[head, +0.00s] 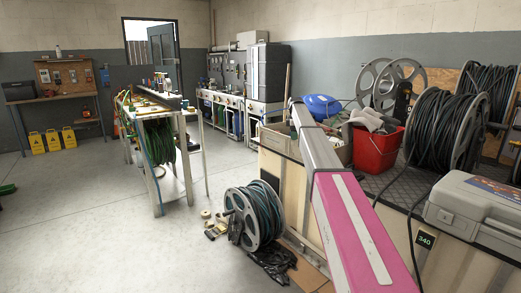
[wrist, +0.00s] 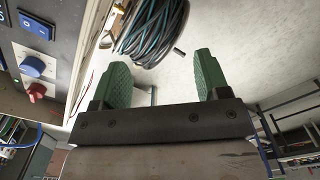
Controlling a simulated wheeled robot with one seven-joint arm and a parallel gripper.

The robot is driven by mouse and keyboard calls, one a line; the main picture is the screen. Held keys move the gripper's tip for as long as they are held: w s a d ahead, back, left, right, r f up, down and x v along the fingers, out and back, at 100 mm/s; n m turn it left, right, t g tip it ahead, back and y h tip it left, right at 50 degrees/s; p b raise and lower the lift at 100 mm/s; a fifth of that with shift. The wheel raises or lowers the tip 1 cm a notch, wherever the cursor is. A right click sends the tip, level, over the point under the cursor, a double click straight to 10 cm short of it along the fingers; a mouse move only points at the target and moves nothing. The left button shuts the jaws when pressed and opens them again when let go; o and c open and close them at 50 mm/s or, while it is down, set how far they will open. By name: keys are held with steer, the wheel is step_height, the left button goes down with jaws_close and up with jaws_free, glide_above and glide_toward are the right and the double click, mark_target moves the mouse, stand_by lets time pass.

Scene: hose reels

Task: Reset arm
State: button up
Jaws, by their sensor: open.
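My gripper (wrist: 163,76) shows in the wrist view with its two green ribbed fingers wide apart. Nothing is held between the fingers; pale floor shows through the gap. In the head view my pink and white arm reaches from the bottom edge up to the middle, in front of the workbench, and my gripper cannot be made out clearly there. A coil of dark green hose (wrist: 150,28) lies beyond the fingers in the wrist view, apart from them. A panel with a blue knob (wrist: 32,67) and a red knob (wrist: 37,91) is at the left of that view.
The workbench at right carries a red bucket (head: 375,147), a hose reel (head: 437,130), a grey case (head: 478,210) and a blue item (head: 321,106). Another hose reel (head: 256,215) stands on the floor. A long table (head: 160,108) stands mid-left.

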steer(key=s+f+m, duration=0.4)
steer(key=s+f, duration=0.7)
steer(key=s, duration=0.4)
steer(key=s+f+m, duration=0.4)
steer(key=s+f, duration=0.8)
steer(key=s, duration=0.2)
steer(key=s+f+m, duration=0.2)
steer(key=s+f, duration=0.1)
steer(key=s, duration=0.6)
steer(key=s+f+m, duration=0.3)
steer(key=s, duration=0.7)
steer(key=s+f+m, duration=0.3)
steer(key=s, duration=0.6)
steer(key=shift+s+f, duration=0.15)
steer(key=shift+f, duration=0.1)
